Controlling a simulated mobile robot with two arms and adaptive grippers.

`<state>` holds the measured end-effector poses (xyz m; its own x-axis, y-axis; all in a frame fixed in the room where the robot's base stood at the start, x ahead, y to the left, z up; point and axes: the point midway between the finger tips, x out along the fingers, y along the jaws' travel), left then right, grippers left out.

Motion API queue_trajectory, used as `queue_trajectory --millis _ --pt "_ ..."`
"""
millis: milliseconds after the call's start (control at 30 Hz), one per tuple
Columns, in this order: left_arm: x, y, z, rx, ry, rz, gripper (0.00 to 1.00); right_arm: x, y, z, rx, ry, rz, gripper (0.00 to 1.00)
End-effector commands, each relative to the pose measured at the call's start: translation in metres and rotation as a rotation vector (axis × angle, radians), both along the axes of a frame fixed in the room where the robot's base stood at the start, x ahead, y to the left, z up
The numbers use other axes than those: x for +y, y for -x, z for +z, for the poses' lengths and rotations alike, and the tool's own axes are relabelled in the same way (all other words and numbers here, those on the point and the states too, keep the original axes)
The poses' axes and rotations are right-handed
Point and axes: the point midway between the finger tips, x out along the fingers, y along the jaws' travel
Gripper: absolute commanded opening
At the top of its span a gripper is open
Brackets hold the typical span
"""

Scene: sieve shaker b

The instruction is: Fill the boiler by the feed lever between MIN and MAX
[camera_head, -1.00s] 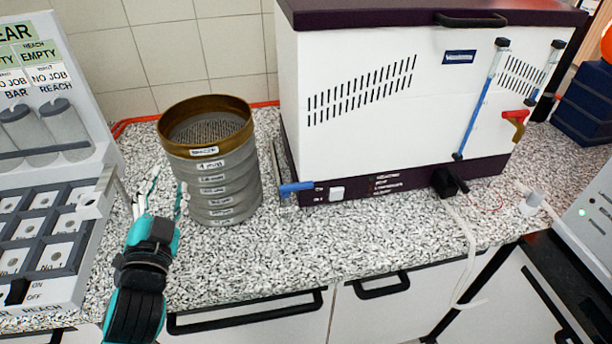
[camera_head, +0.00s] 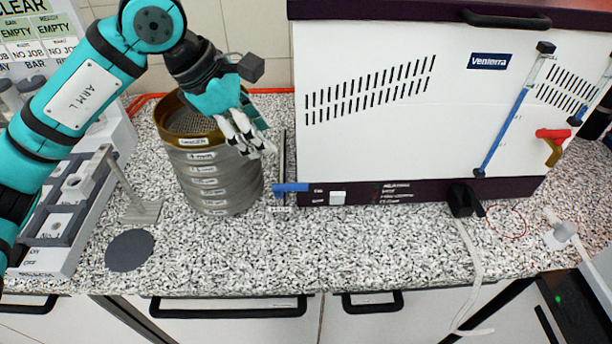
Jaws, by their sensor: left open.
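The boiler (camera_head: 380,130) is a white box with a dark lid and base. A slanted sight tube (camera_head: 505,122) on its front is blue from the bottom to partway up and pale above; MIN and MAX marks are not readable. A blue lever (camera_head: 290,187) sticks out at its lower left and a red-handled valve (camera_head: 552,136) sits at its right; labels do not show which is the feed lever. My left gripper (camera_head: 252,145) is open and empty, in front of the sieve stack's upper right side, left of the boiler. My right gripper is not in view.
A grey sieve stack (camera_head: 215,180) with a brass top stands left of the boiler. A dark disc (camera_head: 130,250) lies on the speckled worktop (camera_head: 330,245). A black block with a white hose (camera_head: 463,200) is at the boiler's front. The worktop before the blue lever is clear.

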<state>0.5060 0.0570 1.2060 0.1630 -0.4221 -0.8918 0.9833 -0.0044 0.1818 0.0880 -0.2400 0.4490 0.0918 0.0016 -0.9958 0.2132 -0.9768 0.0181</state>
Motion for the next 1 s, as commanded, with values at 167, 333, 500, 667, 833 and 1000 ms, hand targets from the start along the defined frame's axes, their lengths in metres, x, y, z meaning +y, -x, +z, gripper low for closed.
queue_trajectory --millis 167,333,500,667,833,1000 --pt "0.008 -0.006 -0.006 -0.012 -0.051 0.015 0.4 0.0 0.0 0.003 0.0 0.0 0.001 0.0" --pt "-0.004 -0.01 -0.031 -0.007 -0.048 0.012 0.4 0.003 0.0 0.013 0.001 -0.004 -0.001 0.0" --pt "-0.02 -0.016 -0.065 -0.006 -0.045 0.011 0.4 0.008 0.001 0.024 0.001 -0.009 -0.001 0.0" --pt "-0.033 -0.022 -0.097 -0.006 -0.045 0.011 0.4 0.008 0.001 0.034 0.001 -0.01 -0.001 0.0" --pt "-0.046 -0.028 -0.127 -0.007 -0.045 0.011 0.4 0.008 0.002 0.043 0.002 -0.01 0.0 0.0" --pt "-0.054 -0.033 -0.147 -0.01 -0.043 0.013 0.4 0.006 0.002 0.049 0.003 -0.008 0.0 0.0"
